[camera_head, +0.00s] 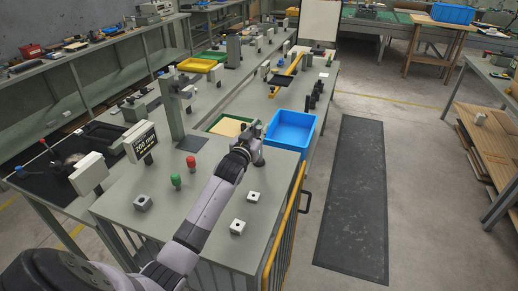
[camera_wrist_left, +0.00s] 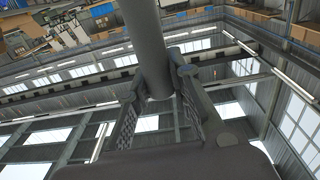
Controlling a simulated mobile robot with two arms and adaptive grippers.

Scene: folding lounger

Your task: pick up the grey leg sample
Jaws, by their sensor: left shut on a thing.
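My left gripper (camera_head: 257,150) is over the far right part of the near bench top (camera_head: 215,205), close to the blue bin. In the left wrist view, a long grey round tube, the grey leg sample (camera_wrist_left: 146,35), stands between the two fingers of my left gripper (camera_wrist_left: 155,95). The fingers close on its lower end, and the tube runs up out of the picture. In the head view the sample is hard to tell apart from the grey gripper. My right gripper is in neither view.
Red (camera_head: 192,160) and green (camera_head: 176,181) knobs, small blocks (camera_head: 253,196) and a display (camera_head: 141,142) stand on the bench. The floor to the right has a dark mat (camera_head: 352,200).

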